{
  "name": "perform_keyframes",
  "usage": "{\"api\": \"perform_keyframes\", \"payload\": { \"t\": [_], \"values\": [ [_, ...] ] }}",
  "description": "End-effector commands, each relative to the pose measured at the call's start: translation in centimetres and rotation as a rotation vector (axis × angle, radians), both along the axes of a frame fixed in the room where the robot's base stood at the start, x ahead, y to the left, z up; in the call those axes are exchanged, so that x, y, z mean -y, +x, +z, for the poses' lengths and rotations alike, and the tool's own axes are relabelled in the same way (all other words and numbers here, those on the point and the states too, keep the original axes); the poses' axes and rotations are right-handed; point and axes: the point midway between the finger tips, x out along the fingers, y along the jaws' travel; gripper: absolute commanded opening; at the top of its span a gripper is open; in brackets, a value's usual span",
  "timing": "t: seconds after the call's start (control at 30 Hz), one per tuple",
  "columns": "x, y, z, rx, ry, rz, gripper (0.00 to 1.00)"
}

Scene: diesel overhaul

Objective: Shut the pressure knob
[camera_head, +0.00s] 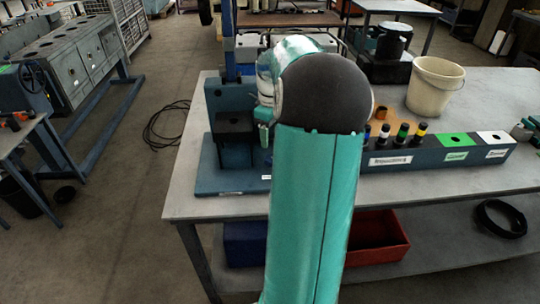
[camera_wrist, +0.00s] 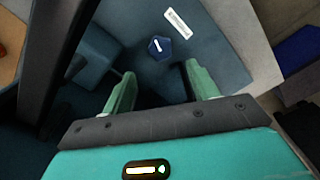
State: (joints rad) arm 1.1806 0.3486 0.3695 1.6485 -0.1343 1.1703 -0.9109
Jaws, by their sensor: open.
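In the wrist view, a small dark blue hexagonal knob (camera_wrist: 160,48) with a white bar mark sits on a blue-grey base plate (camera_wrist: 215,45), near a white label. I take it to be the pressure knob. My gripper (camera_wrist: 161,72) is open and empty, its two green fingers apart. The knob lies beyond the fingertips, between their lines, and nothing touches it. The gap in depth is hard to judge. In the head view, the blue stand (camera_head: 225,180) is at the table's left end. My arm hides the knob and most of the gripper there.
A grey table (camera_head: 440,195) carries the stand. To the right are a long blue rack (camera_head: 430,165) with several coloured injectors, a white bucket (camera_head: 435,86) and a black device (camera_head: 390,50). A red bin (camera_head: 378,238) is below. A dark post (camera_wrist: 50,60) rises left of the fingers.

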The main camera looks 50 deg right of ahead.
Motion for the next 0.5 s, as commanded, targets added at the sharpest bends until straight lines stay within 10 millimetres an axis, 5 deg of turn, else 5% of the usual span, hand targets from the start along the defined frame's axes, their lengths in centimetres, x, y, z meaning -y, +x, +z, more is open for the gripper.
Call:
{"api": "perform_keyframes", "payload": {
  "t": [0.3,0.5],
  "values": [
    [-0.1,0.0,-6.3,-0.002,0.004,-0.001,0.59],
    [-0.1,0.1,-8.6,0.000,0.001,-0.003,0.59]
  ]
}}
